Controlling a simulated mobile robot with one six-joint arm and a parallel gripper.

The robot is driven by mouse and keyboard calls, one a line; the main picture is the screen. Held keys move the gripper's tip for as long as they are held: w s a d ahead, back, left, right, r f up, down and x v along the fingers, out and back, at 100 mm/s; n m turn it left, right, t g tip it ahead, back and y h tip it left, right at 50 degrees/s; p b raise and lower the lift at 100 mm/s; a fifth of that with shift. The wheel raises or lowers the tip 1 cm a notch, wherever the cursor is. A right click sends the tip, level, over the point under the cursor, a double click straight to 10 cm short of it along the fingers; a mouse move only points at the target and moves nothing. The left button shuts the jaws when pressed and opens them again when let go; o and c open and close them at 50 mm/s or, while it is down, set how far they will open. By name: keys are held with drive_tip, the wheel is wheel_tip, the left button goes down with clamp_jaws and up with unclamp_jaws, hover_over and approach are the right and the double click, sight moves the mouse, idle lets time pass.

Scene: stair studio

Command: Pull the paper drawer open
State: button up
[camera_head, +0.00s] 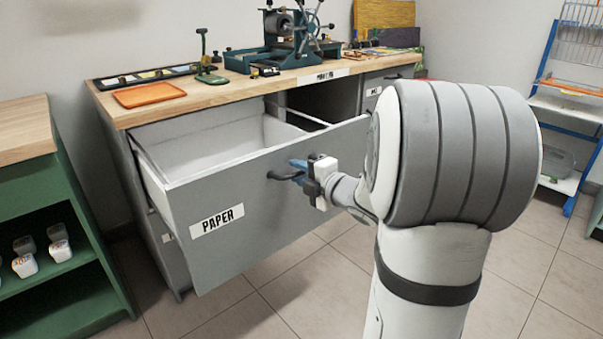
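The grey paper drawer (239,251), with a white label reading PAPER, stands pulled far out from the cabinet under the wooden worktop. Its white inside shows and looks empty where I can see it. The dark bar handle (281,176) is on the drawer's front, right of the label. My gripper (297,171) is at the right end of this handle, with its blue fingers reaching to it. The fingertips are too small and partly hidden to tell whether they grip the handle.
The worktop (222,92) carries an orange tray (149,94), a green hand tool (206,70) and a dark printing press (290,40). A green shelf unit (70,270) stands at the left. A blue rack (558,110) is at the right. Tiled floor lies open before the drawer.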

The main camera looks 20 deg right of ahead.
drive_tip(key=p+v, duration=0.2)
drive_tip(key=v, duration=0.4)
drive_tip(key=shift+s+d+r, duration=0.1)
drive_tip(key=shift+s+d, duration=0.05)
drive_tip(key=shift+s, duration=0.15)
drive_tip(key=shift+s+d, duration=0.1)
drive_tip(key=shift+s, duration=0.45)
wheel_tip(320, 180, up, 16)
drive_tip(key=s+m+g+h+p, duration=0.2)
drive_tip(key=m+g+h+p, duration=0.2)
drive_tip(key=m+h+p, duration=0.8)
drive_tip(key=s+a+r+m+g+y+p, duration=0.3)
drive_tip(key=s+a+p, duration=0.4)
drive_tip(key=p, duration=0.3)
drive_tip(key=s+a+r+m+g+y+p, duration=0.3)
drive_tip(key=s+a+r+m+g+p, duration=0.3)
drive_tip(key=s+p, duration=0.4)
drive_tip(key=shift+a+r+m+y, duration=0.3)
drive_tip(key=shift+a+r, duration=0.05)
drive_tip(key=shift+a, duration=0.1)
